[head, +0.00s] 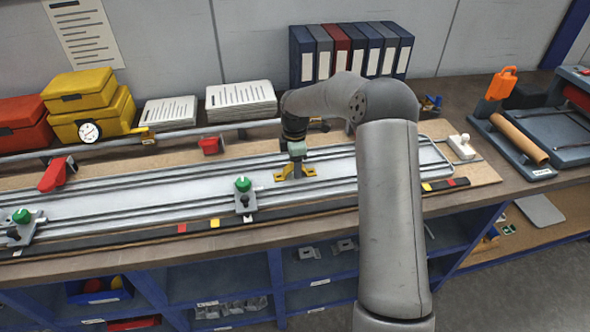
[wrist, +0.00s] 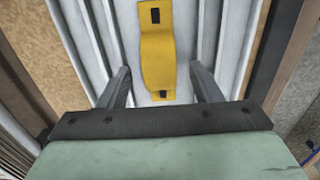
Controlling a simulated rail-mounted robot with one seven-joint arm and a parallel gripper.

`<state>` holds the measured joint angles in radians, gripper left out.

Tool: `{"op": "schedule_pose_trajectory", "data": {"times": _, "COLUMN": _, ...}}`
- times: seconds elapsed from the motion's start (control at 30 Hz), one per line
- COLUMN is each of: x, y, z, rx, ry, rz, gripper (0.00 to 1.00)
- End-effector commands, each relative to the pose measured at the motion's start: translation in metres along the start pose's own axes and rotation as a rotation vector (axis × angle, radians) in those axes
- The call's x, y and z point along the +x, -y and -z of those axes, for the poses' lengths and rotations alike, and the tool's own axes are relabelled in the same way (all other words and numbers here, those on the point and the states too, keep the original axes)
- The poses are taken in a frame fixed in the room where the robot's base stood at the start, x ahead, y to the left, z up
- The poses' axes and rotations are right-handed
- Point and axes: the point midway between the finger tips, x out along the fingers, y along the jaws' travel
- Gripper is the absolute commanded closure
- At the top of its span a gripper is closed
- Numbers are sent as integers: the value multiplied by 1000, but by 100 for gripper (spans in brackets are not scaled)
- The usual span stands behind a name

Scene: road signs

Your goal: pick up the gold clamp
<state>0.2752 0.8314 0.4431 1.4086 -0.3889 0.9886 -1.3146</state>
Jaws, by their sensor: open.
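The gold clamp (head: 308,171) sits on the light metal track of the long sign fixture, just under my gripper (head: 296,169). In the wrist view the gold clamp (wrist: 157,50) is a curved gold strip with a dark square patch at each end, lying lengthwise along the track. My gripper's two fingers stand apart on either side of its near part, with a gap to each side. The gripper is open and holds nothing. In the head view the fingers partly hide the clamp's middle.
A green-knobbed clamp (head: 243,186) stands left of my gripper on the fixture's front side. Red clamps (head: 54,175) and a long bar (head: 200,132) lie behind. Yellow boxes (head: 92,105), paper stacks (head: 240,101) and binders (head: 350,52) line the back. The track right of the clamp is bare.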

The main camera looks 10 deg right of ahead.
Motion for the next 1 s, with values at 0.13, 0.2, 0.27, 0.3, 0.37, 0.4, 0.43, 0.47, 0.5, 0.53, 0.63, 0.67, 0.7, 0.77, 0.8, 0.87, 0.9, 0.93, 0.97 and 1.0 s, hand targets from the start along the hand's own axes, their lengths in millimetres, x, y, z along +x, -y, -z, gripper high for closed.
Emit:
{"op": "schedule_pose_trajectory", "data": {"times": 0.13, "x": 1, "y": 0, "z": 0, "rx": 0, "ry": 0, "rz": 0, "gripper": 42}}
{"op": "schedule_pose_trajectory", "data": {"times": 0.2, "x": 0, "y": 0, "z": 0, "rx": 0, "ry": 0, "rz": 0, "gripper": 50}}
{"op": "schedule_pose_trajectory", "data": {"times": 0.27, "x": 0, "y": 0, "z": 0, "rx": 0, "ry": 0, "rz": 0, "gripper": 67}}
{"op": "schedule_pose_trajectory", "data": {"times": 0.3, "x": 0, "y": 0, "z": 0, "rx": 0, "ry": 0, "rz": 0, "gripper": 78}}
{"op": "schedule_pose_trajectory", "data": {"times": 0.37, "x": 0, "y": 0, "z": 0, "rx": 0, "ry": 0, "rz": 0, "gripper": 95}}
{"op": "schedule_pose_trajectory", "data": {"times": 0.4, "x": 0, "y": 0, "z": 0, "rx": 0, "ry": 0, "rz": 0, "gripper": 97}}
{"op": "schedule_pose_trajectory", "data": {"times": 0.43, "x": 0, "y": 0, "z": 0, "rx": 0, "ry": 0, "rz": -1, "gripper": 97}}
{"op": "schedule_pose_trajectory", "data": {"times": 0.47, "x": 0, "y": 0, "z": 0, "rx": 0, "ry": 0, "rz": -1, "gripper": 97}}
{"op": "schedule_pose_trajectory", "data": {"times": 0.5, "x": 0, "y": 0, "z": 0, "rx": 0, "ry": 0, "rz": -1, "gripper": 97}}
{"op": "schedule_pose_trajectory", "data": {"times": 0.53, "x": 0, "y": 0, "z": 0, "rx": 0, "ry": 0, "rz": -1, "gripper": 97}}
{"op": "schedule_pose_trajectory", "data": {"times": 0.63, "x": -1, "y": 0, "z": 0, "rx": 0, "ry": 0, "rz": -1, "gripper": 97}}
{"op": "schedule_pose_trajectory", "data": {"times": 0.67, "x": -1, "y": 0, "z": 0, "rx": 0, "ry": 0, "rz": -2, "gripper": 97}}
{"op": "schedule_pose_trajectory", "data": {"times": 0.7, "x": -2, "y": 0, "z": 0, "rx": 0, "ry": 0, "rz": -2, "gripper": 97}}
{"op": "schedule_pose_trajectory", "data": {"times": 0.77, "x": -5, "y": -1, "z": 0, "rx": 0, "ry": 0, "rz": -3, "gripper": 97}}
{"op": "schedule_pose_trajectory", "data": {"times": 0.8, "x": -8, "y": -1, "z": 0, "rx": 0, "ry": 1, "rz": -3, "gripper": 97}}
{"op": "schedule_pose_trajectory", "data": {"times": 0.87, "x": -14, "y": -1, "z": -1, "rx": 0, "ry": 1, "rz": -3, "gripper": 97}}
{"op": "schedule_pose_trajectory", "data": {"times": 0.9, "x": -19, "y": -1, "z": -1, "rx": 0, "ry": 1, "rz": -5, "gripper": 97}}
{"op": "schedule_pose_trajectory", "data": {"times": 0.93, "x": -24, "y": -2, "z": -1, "rx": 0, "ry": 1, "rz": -6, "gripper": 97}}
{"op": "schedule_pose_trajectory", "data": {"times": 0.97, "x": -29, "y": -1, "z": -1, "rx": 0, "ry": 1, "rz": -6, "gripper": 97}}
{"op": "schedule_pose_trajectory", "data": {"times": 1.0, "x": -36, "y": 2, "z": -1, "rx": 0, "ry": 1, "rz": -6, "gripper": 97}}
